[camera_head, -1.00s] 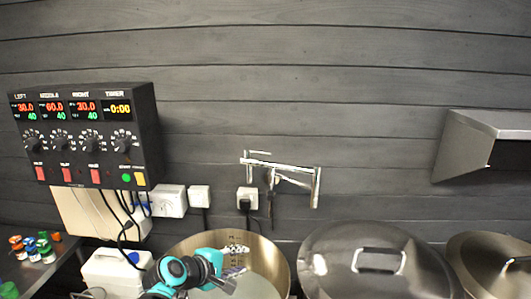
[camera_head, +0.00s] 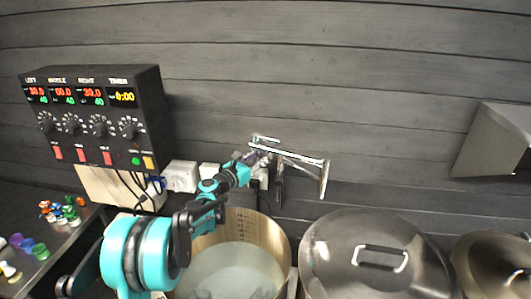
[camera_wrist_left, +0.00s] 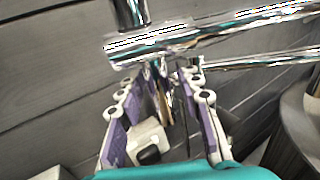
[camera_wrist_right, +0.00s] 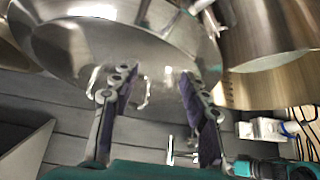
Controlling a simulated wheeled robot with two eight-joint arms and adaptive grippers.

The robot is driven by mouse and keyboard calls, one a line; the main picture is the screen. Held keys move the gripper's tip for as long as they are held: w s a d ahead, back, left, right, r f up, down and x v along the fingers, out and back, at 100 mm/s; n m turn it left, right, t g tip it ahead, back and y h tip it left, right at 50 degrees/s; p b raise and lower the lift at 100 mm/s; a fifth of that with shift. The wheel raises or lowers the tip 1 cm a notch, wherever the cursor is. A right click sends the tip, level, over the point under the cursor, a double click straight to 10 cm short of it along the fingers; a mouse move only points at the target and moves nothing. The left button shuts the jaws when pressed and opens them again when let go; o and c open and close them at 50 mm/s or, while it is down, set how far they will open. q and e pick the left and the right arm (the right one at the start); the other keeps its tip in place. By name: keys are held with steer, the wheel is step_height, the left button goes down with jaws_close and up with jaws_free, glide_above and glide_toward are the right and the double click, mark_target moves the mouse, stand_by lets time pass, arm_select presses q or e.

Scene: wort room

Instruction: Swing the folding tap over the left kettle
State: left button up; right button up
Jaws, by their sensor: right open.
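The chrome folding tap (camera_head: 290,155) is fixed to the wall, its arm reaching right with its end hanging down near the middle kettle. The left kettle (camera_head: 280,240) stands open below it, with pale liquid inside. My left gripper (camera_head: 252,157) is at the left part of the tap, partly hidden there. In the left wrist view my left gripper (camera_wrist_left: 160,88) has its fingers apart, and the tap's pipe (camera_wrist_left: 200,40) crosses just beyond the fingertips. I cannot tell whether they touch. My right gripper (camera_wrist_right: 153,78) is open and empty, in front of a lidded kettle.
A lidded middle kettle (camera_head: 330,265) and another lidded kettle (camera_head: 480,265) stand to the right. A control box (camera_head: 95,115) hangs on the wall at left, above sockets (camera_head: 181,176) and cables. Small coloured items lie on the left counter. A metal hood (camera_head: 490,140) juts out at right.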

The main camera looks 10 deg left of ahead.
arm_select(q)
steer(key=shift+x, duration=1.3)
arm_select(e)
steer(key=shift+r, duration=0.15)
arm_select(q)
jaws_close()
steer(key=shift+s+a, duration=0.1)
steer(key=shift+s, duration=0.05)
